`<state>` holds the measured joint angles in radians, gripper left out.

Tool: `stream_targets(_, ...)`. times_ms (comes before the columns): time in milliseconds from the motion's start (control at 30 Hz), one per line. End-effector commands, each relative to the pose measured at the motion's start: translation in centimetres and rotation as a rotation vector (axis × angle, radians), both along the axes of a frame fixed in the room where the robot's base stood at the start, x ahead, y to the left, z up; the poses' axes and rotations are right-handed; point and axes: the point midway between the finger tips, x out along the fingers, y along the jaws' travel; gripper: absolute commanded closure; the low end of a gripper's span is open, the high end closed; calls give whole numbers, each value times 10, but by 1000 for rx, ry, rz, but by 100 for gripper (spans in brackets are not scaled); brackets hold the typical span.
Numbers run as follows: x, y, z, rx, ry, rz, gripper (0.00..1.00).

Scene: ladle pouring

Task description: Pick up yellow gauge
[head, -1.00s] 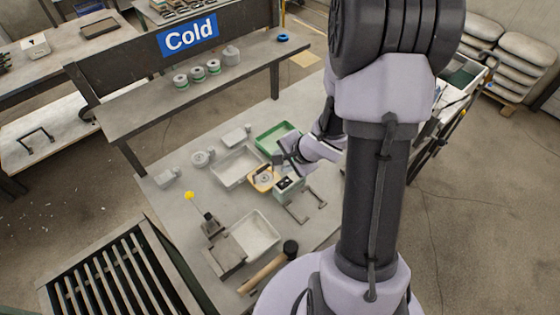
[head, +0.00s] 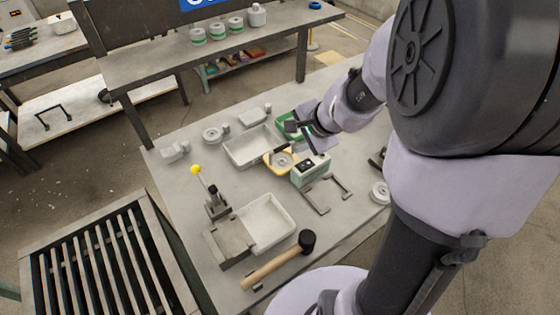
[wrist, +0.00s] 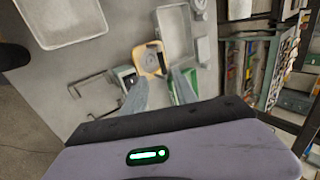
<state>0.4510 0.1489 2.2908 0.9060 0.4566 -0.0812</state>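The yellow gauge (head: 280,162) lies on the grey table. It has a yellow-orange body with a round grey dial and a dark bar along one side. It also shows in the wrist view (wrist: 151,64), just beyond my fingertips. My gripper (wrist: 160,77) is open, with its two grey fingers apart and nothing between them. In the head view my gripper (head: 301,132) is just behind and to the right of the gauge. I cannot tell its exact height above the table.
A green-grey box (head: 310,170) stands close to the gauge's right. A white tray (head: 250,148) is at its left and a green tray (head: 289,125) behind. A dark U-shaped handle (head: 329,193), another white tray (head: 267,224) and a mallet (head: 281,260) are nearer the front.

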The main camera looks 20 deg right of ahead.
Motion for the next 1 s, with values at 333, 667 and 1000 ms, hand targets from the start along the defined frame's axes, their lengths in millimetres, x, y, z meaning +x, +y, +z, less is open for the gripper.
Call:
stream_targets(333,46,8,-77,-1,5,0,66)
stream_targets(667,80,4,-119,-2,5,-1,66)
stream_targets(1000,82,4,-119,-2,4,-1,83)
